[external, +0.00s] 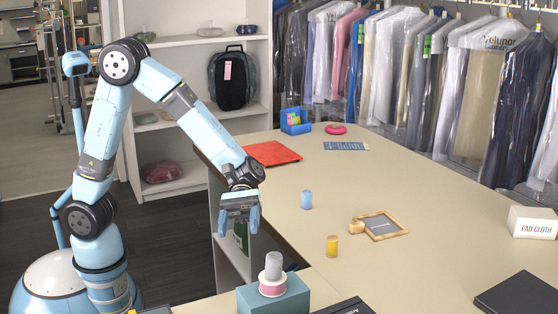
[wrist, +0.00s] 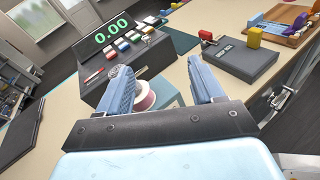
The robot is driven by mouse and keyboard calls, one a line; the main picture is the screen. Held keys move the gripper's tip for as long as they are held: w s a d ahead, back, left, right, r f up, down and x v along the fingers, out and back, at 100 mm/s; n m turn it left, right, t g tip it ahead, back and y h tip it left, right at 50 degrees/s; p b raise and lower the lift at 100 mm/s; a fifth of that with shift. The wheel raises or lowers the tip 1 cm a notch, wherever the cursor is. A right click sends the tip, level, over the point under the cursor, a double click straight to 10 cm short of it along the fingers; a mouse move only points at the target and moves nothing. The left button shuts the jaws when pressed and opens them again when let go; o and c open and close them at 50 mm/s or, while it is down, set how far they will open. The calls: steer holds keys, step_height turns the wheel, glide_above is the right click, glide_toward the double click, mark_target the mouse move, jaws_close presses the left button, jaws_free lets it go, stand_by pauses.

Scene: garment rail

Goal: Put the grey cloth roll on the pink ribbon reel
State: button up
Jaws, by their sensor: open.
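The grey cloth roll (external: 273,264) stands upright on top of the pink ribbon reel (external: 272,287) in the external view. The reel sits on a teal block (external: 290,298) at the front edge. My gripper (external: 240,218) is open and empty, fingers pointing down, above and to the left of the roll in the picture, apart from it. In the wrist view the reel (wrist: 146,97) shows between my open fingers, partly hidden by the left one.
A red folder (external: 272,153) lies at the back left. A register with a green display (wrist: 111,31) shows in the wrist view.

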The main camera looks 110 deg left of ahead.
steer(key=s+d+r+m+g+y, duration=0.1)
steer(key=s+r+m+g+y, duration=0.15)
steer(key=s+m, duration=0.45)
steer(key=s+r+m+g+y, duration=0.1)
steer(key=s+m+g+y, duration=0.2)
steer(key=s, duration=0.9)
steer(key=s+a+r+m+t+y, duration=0.2)
steer(key=s+a+m+t+y, duration=0.4)
steer(key=s+a+m+y, duration=0.3)
steer(key=s+y, duration=0.1)
steer(key=s, duration=0.2)
steer(key=shift+r, duration=0.3)
